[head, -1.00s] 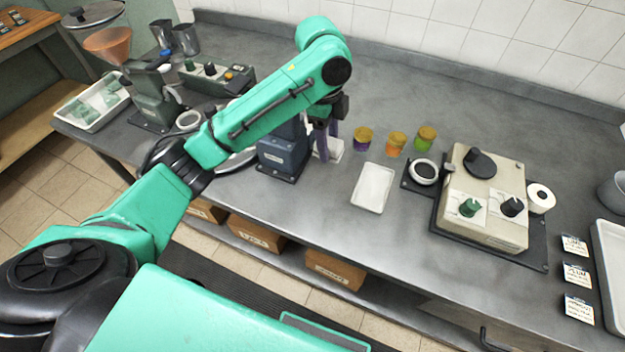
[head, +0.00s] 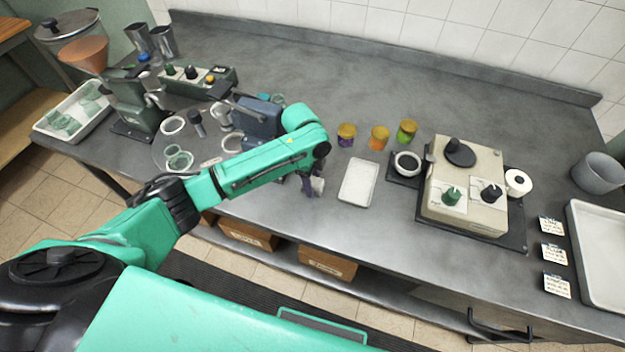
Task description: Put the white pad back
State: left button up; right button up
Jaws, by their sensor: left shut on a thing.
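My left gripper (head: 311,190) is shut on a small whitish thing, which looks like the white pad (head: 318,185). Most of the pad is hidden by the fingers and the wrist. The gripper is near the front edge of the grey worktop, just left of a shallow white tray (head: 358,183). I cannot tell whether the pad touches the worktop. A dark blue device (head: 259,118) stands behind my left forearm and is partly hidden by it. My right gripper is not in view.
Three small jars with yellowish lids, purple (head: 346,136), orange (head: 379,138) and green (head: 406,132), stand behind the tray. A beige machine (head: 466,185) with knobs is at the right, a white roll (head: 517,183) beside it. The worktop's back middle is clear.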

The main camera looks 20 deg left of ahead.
pick_arm(q)
jog(key=o, duration=1)
jog(key=shift+f, duration=0.1)
jog(key=shift+c, duration=0.2)
jog(key=o, duration=0.4)
jog(key=shift+c, duration=0.2)
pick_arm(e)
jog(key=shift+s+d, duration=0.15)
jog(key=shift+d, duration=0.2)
pick_arm(q)
notch_tip(320, 180, up, 12)
jog(key=a+b, duration=0.1)
jog(key=shift+a, duration=0.15)
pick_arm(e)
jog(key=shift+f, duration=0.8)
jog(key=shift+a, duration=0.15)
